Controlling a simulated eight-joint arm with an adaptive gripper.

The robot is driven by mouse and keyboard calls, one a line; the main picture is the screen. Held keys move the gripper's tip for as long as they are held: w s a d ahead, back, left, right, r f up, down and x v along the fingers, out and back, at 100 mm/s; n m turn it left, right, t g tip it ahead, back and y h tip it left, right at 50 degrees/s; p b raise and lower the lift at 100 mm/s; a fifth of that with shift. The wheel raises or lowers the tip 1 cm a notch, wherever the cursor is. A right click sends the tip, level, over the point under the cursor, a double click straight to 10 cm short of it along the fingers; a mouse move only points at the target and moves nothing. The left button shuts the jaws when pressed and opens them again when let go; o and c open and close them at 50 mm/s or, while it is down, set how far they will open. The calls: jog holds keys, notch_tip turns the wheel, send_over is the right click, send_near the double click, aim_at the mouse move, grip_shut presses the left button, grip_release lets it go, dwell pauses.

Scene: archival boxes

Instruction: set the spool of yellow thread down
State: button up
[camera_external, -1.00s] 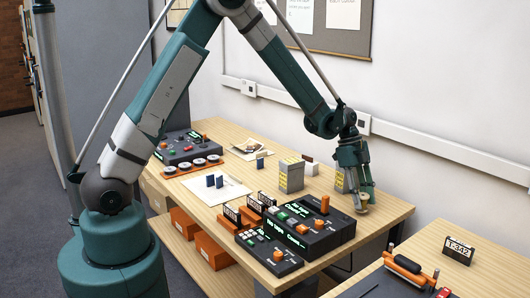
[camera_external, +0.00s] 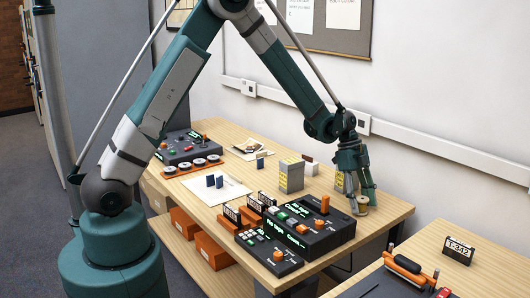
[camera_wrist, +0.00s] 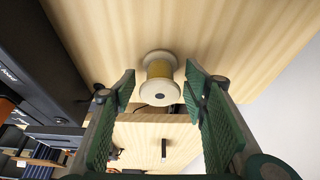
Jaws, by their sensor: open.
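The spool of yellow thread (camera_wrist: 159,70), with pale round ends, stands on the wooden table near its right-hand edge. It also shows in the external view (camera_external: 362,204), partly hidden by a finger. My gripper (camera_wrist: 160,88) is open, with one green-padded finger on each side of the spool. In the wrist view there is a gap between the spool and each finger pad. In the external view my gripper (camera_external: 360,197) is low over the table, its fingers still around the spool.
A dark control console (camera_external: 303,232) with orange parts lies close to the left of my gripper. A grey box with a yellow label (camera_external: 291,176) stands further back. A second table (camera_external: 490,262) is at the right, across a gap.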

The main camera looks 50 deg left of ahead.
jog(key=shift+r, duration=0.15)
jog(key=p+v, duration=0.1)
jog(key=v, duration=1.1)
jog(key=shift+p, duration=0.35)
